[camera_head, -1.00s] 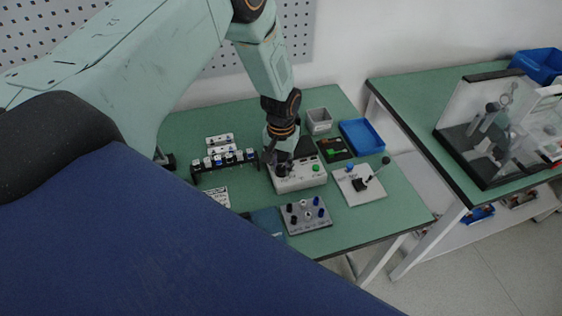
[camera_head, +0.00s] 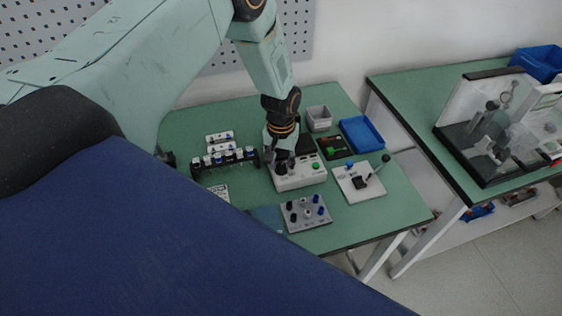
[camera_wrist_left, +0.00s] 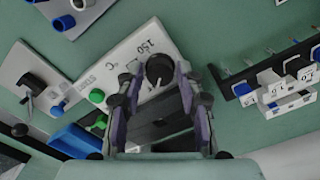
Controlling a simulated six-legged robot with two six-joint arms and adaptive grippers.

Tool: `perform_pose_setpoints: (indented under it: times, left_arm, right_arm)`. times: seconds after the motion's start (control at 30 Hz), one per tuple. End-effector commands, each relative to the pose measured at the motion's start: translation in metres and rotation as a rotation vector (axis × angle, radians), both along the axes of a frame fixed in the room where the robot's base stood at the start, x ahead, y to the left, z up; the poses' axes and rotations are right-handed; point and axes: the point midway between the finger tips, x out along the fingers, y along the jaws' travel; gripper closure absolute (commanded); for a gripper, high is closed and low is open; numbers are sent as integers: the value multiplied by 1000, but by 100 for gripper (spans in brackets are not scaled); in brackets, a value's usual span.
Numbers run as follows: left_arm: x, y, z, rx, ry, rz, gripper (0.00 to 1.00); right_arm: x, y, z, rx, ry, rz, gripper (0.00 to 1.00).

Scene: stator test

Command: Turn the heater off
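The heater (camera_head: 300,178) is a white box on the green table with a green button (camera_head: 316,166) and a black knob. In the left wrist view its panel (camera_wrist_left: 112,66) carries "150 °C" and "START" lettering. The black knob (camera_wrist_left: 159,69) shows between the fingertips of my left gripper (camera_wrist_left: 155,76). The fingers are apart, one on each side of the knob, with gaps visible beside it. In the head view my left gripper (camera_head: 282,160) points down over the heater's left part and partly hides it. My right gripper is not visible.
A grey box with knobs (camera_head: 306,214) lies in front, and a white plate with a black lever (camera_head: 359,183) lies right. A blue tray (camera_head: 362,136) and grey bin (camera_head: 318,119) stand behind.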

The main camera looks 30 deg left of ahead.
Motion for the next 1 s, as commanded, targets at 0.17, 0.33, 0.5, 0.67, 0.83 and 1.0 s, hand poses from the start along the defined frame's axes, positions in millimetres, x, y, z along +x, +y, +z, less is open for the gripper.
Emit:
perform_pose_setpoints:
  times: [0.17, 0.33, 0.5, 0.67, 0.83, 1.0]
  left_arm:
    - [1, 0, 4, 0, -3, 0, 63]
    - [2, 0, 28, 0, -5, -1, 63]
    - [2, 0, 63, 0, -5, -1, 63]
    - [2, 0, 93, 0, -2, 0, 63]
    - [2, 0, 113, -1, -1, 0, 63]
    - [1, 0, 120, 0, 1, 0, 63]
  right_arm:
    - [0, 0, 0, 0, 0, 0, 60]
    - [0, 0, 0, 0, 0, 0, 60]
    - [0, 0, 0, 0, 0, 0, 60]
    - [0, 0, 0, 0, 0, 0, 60]
    - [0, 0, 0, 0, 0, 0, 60]
    - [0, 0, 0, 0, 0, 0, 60]
